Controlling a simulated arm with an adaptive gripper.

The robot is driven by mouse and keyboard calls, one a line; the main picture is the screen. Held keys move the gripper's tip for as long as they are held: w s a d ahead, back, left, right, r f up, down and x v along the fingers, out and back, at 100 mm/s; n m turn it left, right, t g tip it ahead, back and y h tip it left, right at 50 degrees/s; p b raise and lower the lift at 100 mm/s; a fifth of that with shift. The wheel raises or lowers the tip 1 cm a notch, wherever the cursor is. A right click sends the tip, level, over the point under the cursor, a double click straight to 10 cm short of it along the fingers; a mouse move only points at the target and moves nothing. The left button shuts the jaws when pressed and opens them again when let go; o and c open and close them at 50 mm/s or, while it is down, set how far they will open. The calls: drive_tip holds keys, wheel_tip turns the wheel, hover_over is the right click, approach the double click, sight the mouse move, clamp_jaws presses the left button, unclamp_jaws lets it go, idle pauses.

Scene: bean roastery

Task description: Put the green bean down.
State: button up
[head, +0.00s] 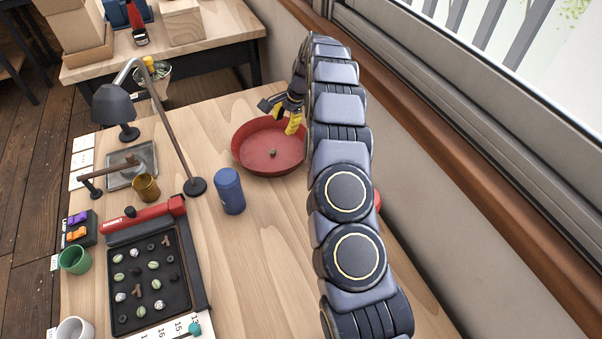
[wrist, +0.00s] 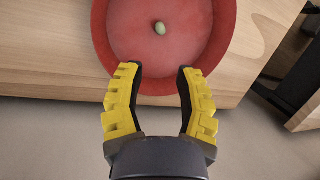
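The green bean (head: 273,153) lies in a round red bowl (head: 243,160), near the middle of its floor. In the wrist view the bean (wrist: 160,28) rests on the floor of the red bowl (wrist: 100,38), apart from my fingers. My gripper (head: 284,118) is at the bowl's far right side in the head view. In the wrist view my gripper (wrist: 157,90) has its two yellow fingers spread apart with nothing between them. The fingertips show over the bowl's near rim.
A blue cylinder (head: 230,190) stands left of the bowl. A lamp (head: 113,104) and a black tray (head: 150,280) with several beans and dark pieces are farther left. The window wall (head: 440,180) runs along the right. Bare tabletop (head: 265,250) lies in front of the bowl.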

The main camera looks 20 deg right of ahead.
drive_tip(key=s+a+r+n+g, duration=0.1)
drive_tip(key=s+a+r+n, duration=0.3)
drive_tip(key=s+a+r, duration=0.3)
drive_tip(key=s+a+r+n+g, duration=0.1)
drive_tip(key=s+a+r+n, duration=0.4)
drive_tip(key=s+r, duration=0.45)
drive_tip(key=s+r+n+g+h, duration=0.1)
drive_tip(key=s+n, duration=0.5)
drive_tip(key=s, duration=2.3)
drive_tip(key=shift+r+g+h, duration=0.2)
drive_tip(key=shift+g+h, duration=0.5)
drive_tip(key=shift+h, duration=0.2)
drive_tip(key=shift+a, duration=0.1)
